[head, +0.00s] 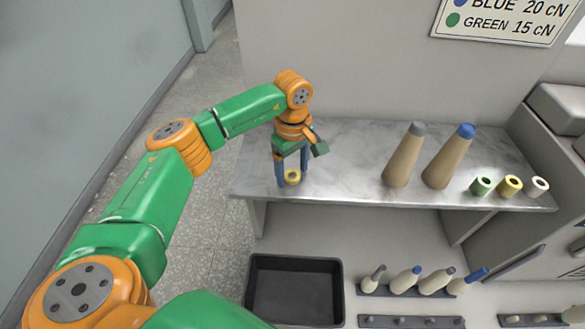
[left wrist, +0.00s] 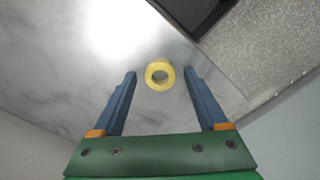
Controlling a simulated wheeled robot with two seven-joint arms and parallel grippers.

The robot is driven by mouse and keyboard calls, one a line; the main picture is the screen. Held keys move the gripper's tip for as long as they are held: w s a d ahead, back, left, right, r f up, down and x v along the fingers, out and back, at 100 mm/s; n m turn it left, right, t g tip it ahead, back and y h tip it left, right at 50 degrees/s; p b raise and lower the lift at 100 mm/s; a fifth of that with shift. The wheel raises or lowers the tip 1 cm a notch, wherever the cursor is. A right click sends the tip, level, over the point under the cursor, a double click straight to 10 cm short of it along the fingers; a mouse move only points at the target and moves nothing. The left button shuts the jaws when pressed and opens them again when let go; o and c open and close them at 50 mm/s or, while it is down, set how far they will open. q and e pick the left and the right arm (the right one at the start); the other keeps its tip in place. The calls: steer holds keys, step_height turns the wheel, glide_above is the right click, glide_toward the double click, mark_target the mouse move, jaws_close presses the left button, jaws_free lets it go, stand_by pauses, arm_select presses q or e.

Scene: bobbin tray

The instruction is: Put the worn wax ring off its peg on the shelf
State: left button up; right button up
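A yellow ring (head: 292,178), which looks like the wax ring, lies flat on the left end of the grey shelf (head: 340,190), on no peg. The left wrist view also shows the ring (left wrist: 160,64), with its hole facing up. My left gripper (head: 294,180) is over it, pointing down. In the left wrist view my left gripper (left wrist: 160,74) has its fingers apart, with a clear gap between each finger and the ring. Whether the ring shows wear is too small to tell. My right gripper is not in view.
Two tall cones stand on the shelf, one grey-tipped (head: 404,160) and one blue-tipped (head: 449,160). Green (head: 482,186), yellow (head: 509,186) and white (head: 538,187) small rings sit at its right end. Below are a black tray (head: 250,290) and bobbins on a rack (head: 410,291). The shelf's middle is clear.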

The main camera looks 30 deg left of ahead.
arm_select(q)
steer(key=shift+r, duration=0.1)
step_height(320, 180, up, 12)
steer(key=b, duration=0.1)
stand_by(0.5)
